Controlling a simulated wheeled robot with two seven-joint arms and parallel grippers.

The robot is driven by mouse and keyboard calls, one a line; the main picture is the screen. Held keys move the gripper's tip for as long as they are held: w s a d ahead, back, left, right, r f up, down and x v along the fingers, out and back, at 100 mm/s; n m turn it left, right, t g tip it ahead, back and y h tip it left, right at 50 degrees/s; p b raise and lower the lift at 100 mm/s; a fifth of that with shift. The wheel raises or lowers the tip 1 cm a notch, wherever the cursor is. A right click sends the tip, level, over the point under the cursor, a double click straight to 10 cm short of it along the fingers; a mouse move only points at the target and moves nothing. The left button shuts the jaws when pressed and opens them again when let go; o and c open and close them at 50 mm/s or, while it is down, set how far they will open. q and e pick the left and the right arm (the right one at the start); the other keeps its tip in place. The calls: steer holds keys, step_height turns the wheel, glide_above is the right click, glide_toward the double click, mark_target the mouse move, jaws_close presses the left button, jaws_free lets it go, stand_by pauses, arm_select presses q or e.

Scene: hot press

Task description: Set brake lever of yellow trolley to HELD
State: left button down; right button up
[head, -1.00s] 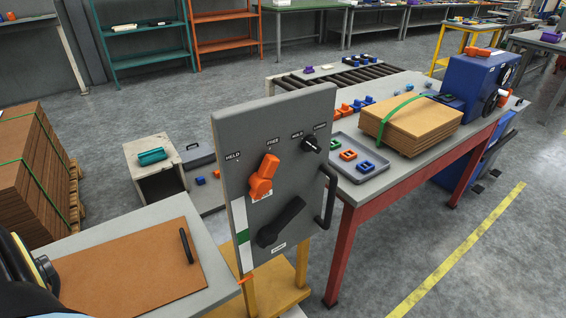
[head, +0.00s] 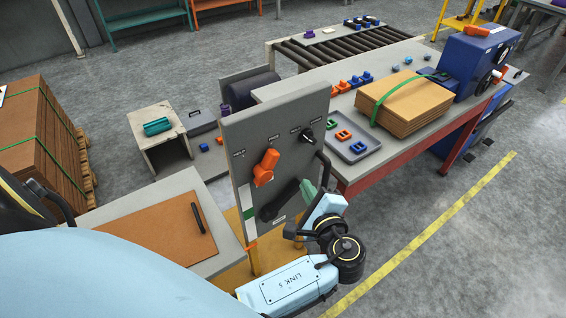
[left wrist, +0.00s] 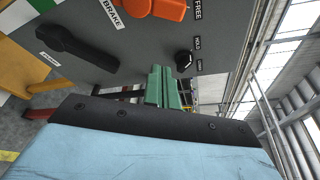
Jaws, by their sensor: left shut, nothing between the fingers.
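The yellow trolley carries a grey upright panel (head: 240,133) with an orange brake lever (head: 265,167) on its face. The lever points up toward the FREE mark, with the HELD mark to its left. The orange lever also shows at the top edge of the left wrist view (left wrist: 160,8), partly cut off, beside a BRAKE label. My left gripper (head: 309,188) is shut and empty, in front of the panel's right part, right of and below the lever. In the left wrist view its green fingers (left wrist: 163,86) point toward the panel near the black knob; contact is unclear. My right gripper is out of view.
The panel also bears a black lever (head: 279,204), a black knob (head: 306,136) and a black bar handle (head: 324,169) at its right edge. A red-legged table (head: 425,132) with a cardboard stack (head: 405,103) stands behind right. Open floor lies at front right.

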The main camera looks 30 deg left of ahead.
mark_target(266, 168)
arm_select(q)
steer(key=x, duration=1)
steer(key=s+r+p, duration=0.1)
steer(key=s+a+p, duration=0.1)
steer(key=s, duration=0.1)
steer(key=shift+a+r+p, duration=0.15)
steer(key=shift+r+p, duration=0.15)
steer(key=shift+r, duration=0.1)
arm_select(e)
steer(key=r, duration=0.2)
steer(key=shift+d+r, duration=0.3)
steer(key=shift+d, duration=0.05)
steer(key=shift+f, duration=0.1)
